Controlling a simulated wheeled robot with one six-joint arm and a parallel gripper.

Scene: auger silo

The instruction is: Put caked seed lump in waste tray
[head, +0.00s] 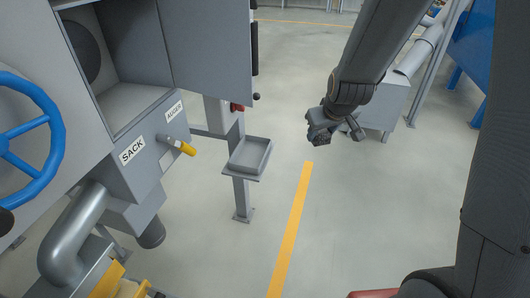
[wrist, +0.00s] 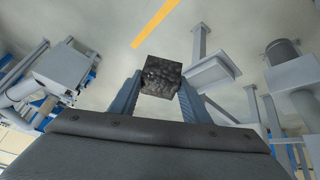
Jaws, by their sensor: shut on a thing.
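The caked seed lump (wrist: 161,76) is a dark, rough block in the wrist view. My gripper (wrist: 157,92) is shut on it, with a finger on each side. In the head view my gripper (head: 328,133) hangs in the air to the right of the tray; the lump is too dark and small to make out clearly there. A shallow grey tray (head: 237,170), apparently the waste tray, stands on a post and looks empty. It also shows in the wrist view (wrist: 214,77), right of the lump and apart from it.
Left of the tray stands a grey machine (head: 209,50) with an open hatch, a yellow-handled lever (head: 186,148) and a blue handwheel (head: 62,130). A yellow floor line (head: 293,225) runs past the tray. The floor between tray and gripper is clear.

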